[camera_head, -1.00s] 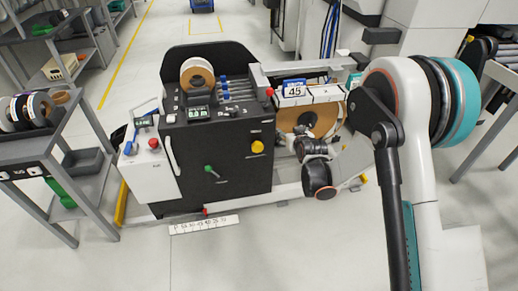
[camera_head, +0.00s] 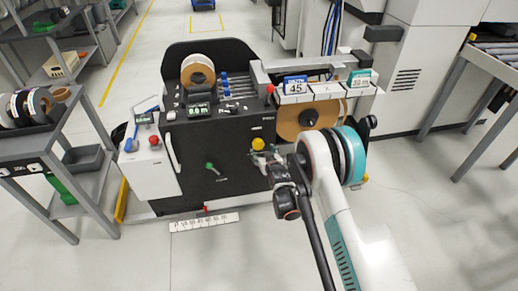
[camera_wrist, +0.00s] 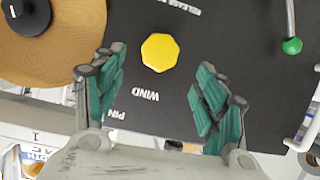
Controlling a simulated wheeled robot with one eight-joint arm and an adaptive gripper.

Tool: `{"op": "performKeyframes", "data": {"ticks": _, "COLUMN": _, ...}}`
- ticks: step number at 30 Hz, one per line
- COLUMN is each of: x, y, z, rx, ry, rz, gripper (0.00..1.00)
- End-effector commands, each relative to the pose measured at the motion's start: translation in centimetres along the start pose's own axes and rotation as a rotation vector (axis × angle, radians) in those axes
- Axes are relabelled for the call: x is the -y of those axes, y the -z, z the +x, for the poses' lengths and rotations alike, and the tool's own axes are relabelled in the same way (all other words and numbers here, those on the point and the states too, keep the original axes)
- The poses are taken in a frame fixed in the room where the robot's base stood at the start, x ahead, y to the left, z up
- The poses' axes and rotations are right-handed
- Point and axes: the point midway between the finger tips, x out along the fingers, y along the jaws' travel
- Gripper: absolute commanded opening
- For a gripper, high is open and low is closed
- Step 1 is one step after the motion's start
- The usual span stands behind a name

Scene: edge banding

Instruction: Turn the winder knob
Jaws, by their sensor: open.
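The yellow winder knob (camera_head: 258,144) sits on the right part of the machine's black front panel. In the wrist view the knob (camera_wrist: 160,52) is a yellow, many-sided cap above the printed word WIND. My gripper (camera_head: 262,158) is just below the knob in the head view. In the wrist view my gripper (camera_wrist: 162,75) is open, with its green-padded fingers spread to the left and right of the knob's line. The knob lies beyond the fingertips, and nothing is between the pads. I see no contact with the knob.
A green-tipped lever (camera_head: 210,167) is on the same panel, left of the knob. A brown roll (camera_head: 290,122) is mounted right of the panel. A shelf rack (camera_head: 62,150) stands at left. The floor in front is mostly clear.

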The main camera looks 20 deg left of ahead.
Motion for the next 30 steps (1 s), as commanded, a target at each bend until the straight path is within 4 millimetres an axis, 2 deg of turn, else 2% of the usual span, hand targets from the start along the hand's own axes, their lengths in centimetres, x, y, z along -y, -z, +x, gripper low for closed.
{"op": "performKeyframes", "data": {"ticks": 1, "x": 0.0, "y": -0.3, "z": 1.2, "rx": 0.000, "ry": 0.000, "rz": 0.000, "gripper": 0.65}}
{"op": "performKeyframes", "data": {"ticks": 6, "x": 0.0, "y": -0.3, "z": 4.5, "rx": 0.001, "ry": 0.000, "rz": 0.001, "gripper": 0.65}}
{"op": "performKeyframes", "data": {"ticks": 12, "x": 0.0, "y": -0.1, "z": 7.2, "rx": 0.001, "ry": 0.000, "rz": 0.000, "gripper": 0.65}}
{"op": "performKeyframes", "data": {"ticks": 18, "x": 0.0, "y": 0.0, "z": 8.3, "rx": 0.001, "ry": 0.000, "rz": 0.000, "gripper": 0.65}}
{"op": "performKeyframes", "data": {"ticks": 26, "x": 0.0, "y": 0.1, "z": 8.4, "rx": 0.001, "ry": 0.000, "rz": 0.000, "gripper": 0.65}}
{"op": "performKeyframes", "data": {"ticks": 27, "x": 0.0, "y": 0.1, "z": 8.4, "rx": 0.001, "ry": 0.000, "rz": 0.000, "gripper": 0.61}}
{"op": "performKeyframes", "data": {"ticks": 30, "x": 0.0, "y": 0.1, "z": 8.4, "rx": 0.001, "ry": 0.000, "rz": 0.000, "gripper": 0.38}}
